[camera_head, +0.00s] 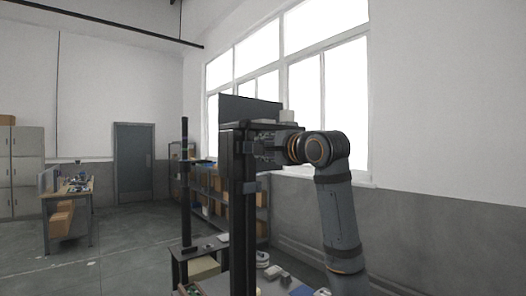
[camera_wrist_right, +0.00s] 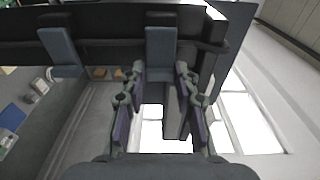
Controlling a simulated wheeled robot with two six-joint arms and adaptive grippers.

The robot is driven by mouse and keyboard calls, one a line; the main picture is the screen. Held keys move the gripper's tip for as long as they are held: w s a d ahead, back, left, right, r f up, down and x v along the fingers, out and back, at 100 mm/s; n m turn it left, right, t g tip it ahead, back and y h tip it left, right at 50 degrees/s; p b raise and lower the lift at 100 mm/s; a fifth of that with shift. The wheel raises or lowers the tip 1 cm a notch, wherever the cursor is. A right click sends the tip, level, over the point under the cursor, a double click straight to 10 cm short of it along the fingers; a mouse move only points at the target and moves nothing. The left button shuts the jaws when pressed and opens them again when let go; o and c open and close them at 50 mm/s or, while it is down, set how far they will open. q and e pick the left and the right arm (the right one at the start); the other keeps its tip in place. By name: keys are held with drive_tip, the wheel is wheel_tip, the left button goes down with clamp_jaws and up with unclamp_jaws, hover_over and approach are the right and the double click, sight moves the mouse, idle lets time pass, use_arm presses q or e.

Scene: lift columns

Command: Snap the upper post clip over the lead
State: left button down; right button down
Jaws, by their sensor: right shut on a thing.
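A dark upright post (camera_head: 237,225) stands in the middle of the head view and runs sideways across the top of the right wrist view (camera_wrist_right: 110,22). The grey-blue upper clip (camera_wrist_right: 161,45) sits against it, and its free end reaches down between my fingers. A second grey-blue clip (camera_wrist_right: 61,48) is lower on the post. A thin black lead (camera_wrist_right: 108,42) appears to run along the post and past the upper clip. My right gripper (camera_wrist_right: 160,78) is shut on the upper clip, beside the post top (camera_head: 268,148). Whether the clip is latched cannot be told. My left gripper is out of view.
A dark panel (camera_head: 248,108) and a small pale box (camera_head: 287,116) are at the post's top. A thin black pole (camera_head: 186,205) rises from a low table left of the post. Shelves with boxes (camera_head: 208,180) stand behind. Open floor lies to the left.

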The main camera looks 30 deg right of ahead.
drive_tip(key=c, duration=1)
unclamp_jaws()
drive_tip(key=shift+s, duration=0.1)
drive_tip(key=s, duration=1.1)
drive_tip(key=shift+s+a, duration=0.2)
drive_tip(key=shift+s, duration=0.2)
